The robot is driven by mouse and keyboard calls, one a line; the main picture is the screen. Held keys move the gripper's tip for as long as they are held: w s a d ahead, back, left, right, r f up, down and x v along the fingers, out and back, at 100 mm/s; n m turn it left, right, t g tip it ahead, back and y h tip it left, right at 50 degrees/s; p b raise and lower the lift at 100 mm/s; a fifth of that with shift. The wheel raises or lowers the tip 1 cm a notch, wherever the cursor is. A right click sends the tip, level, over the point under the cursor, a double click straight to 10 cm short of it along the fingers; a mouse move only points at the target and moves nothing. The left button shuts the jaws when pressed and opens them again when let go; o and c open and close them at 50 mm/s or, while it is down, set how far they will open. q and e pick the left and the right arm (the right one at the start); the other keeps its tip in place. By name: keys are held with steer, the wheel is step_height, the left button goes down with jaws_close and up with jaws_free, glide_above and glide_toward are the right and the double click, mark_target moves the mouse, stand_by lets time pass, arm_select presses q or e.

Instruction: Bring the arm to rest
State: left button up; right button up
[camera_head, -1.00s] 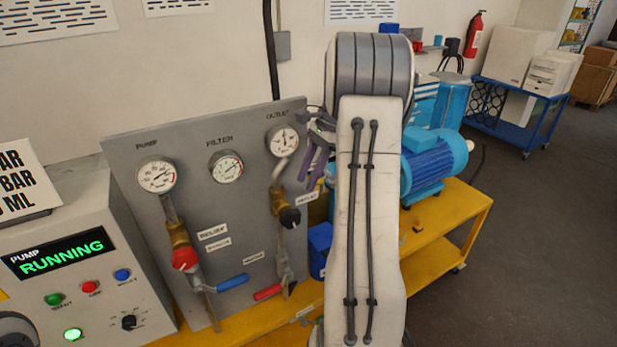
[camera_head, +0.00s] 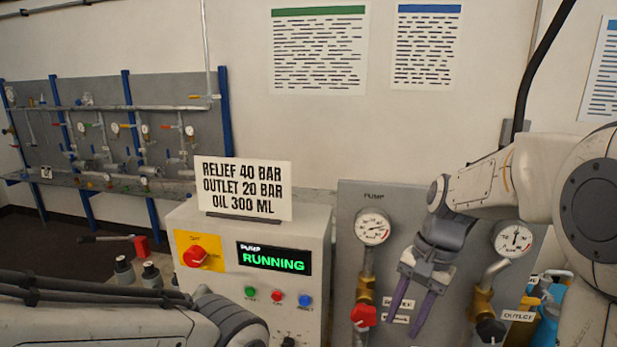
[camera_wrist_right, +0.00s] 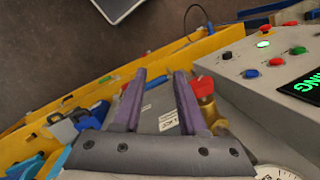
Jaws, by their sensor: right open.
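My right gripper (camera_head: 403,312) hangs in front of the grey gauge panel (camera_head: 350,215), fingers down, between the pump gauge (camera_head: 373,227) and the outlet gauge (camera_head: 513,240). Its two purple fingers are apart with nothing between them. In the right wrist view the gripper (camera_wrist_right: 159,85) also shows open and empty, with the panel and a red knob (camera_wrist_right: 202,86) beyond the fingers. The middle of the panel is hidden behind the gripper. My left arm crosses the bottom left of the head view; its gripper is out of frame.
A pump control box (camera_head: 255,222) reading RUNNING stands left of the panel, with a sign (camera_head: 243,188) on top. Red-handled (camera_head: 364,316) and black-handled (camera_head: 490,331) valves project from the panel. A yellow bench edge (camera_wrist_right: 120,75) shows in the wrist view. A second gauge rack (camera_head: 180,90) stands far left.

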steer(key=s+a+f+n+b, duration=0.1)
steer(key=s+a+f+n, duration=0.2)
steer(key=s+a+n, duration=0.3)
steer(key=s+a+f+n+h+b, duration=0.1)
steer(key=s+a+f+n, duration=0.3)
steer(key=s+a+n, duration=0.3)
steer(key=s+n, duration=0.2)
steer(key=s, duration=0.3)
steer(key=shift+s+a+f+n+t+h+b, duration=0.15)
steer(key=shift+s+f+n+t+h+b, duration=0.15)
steer(key=shift+s+n+t+b, duration=0.1)
stand_by(2.5)
